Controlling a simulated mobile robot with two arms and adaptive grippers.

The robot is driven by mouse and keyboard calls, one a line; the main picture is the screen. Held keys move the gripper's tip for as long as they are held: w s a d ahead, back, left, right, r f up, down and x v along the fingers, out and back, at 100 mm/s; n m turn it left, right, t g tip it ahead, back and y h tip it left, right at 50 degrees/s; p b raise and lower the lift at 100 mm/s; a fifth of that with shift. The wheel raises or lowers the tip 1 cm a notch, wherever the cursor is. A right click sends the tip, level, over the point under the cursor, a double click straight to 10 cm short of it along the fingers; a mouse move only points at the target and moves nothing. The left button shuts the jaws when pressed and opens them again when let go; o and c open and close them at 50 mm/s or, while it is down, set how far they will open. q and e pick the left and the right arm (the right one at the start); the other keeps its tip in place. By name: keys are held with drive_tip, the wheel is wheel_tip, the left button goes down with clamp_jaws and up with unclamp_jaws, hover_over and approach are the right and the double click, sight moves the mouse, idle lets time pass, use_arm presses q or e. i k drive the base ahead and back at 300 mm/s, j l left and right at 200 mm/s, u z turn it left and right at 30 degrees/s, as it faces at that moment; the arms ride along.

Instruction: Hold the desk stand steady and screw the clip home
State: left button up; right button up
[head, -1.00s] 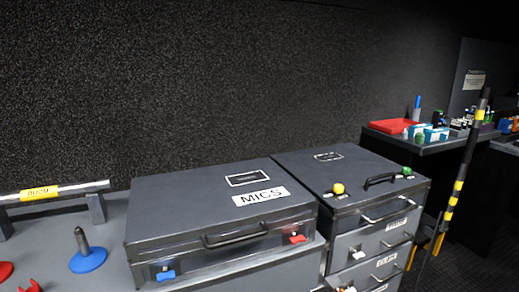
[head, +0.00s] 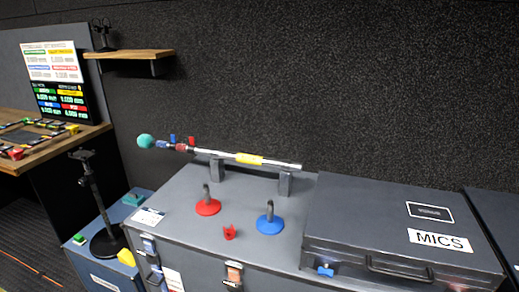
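Two small desk stands stand upright on a grey case top (head: 190,225). One is a red-based desk stand (head: 208,207) and the other a blue-based desk stand (head: 270,224), each with a short grey post. A small red clip (head: 230,233) sits on the case top between and in front of them, apart from both. Neither post shows a clip on it. Neither of my grippers is in view.
A pole (head: 250,159) with a teal ball end and yellow label lies across two grey supports behind the stands. The closed MICS case (head: 400,220) stands right. A black floor stand (head: 97,205) stands left, near a wooden desk (head: 60,148). A shelf (head: 130,54) juts from the wall.

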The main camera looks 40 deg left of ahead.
sight(209, 207)
drive_tip(key=u, duration=1.7)
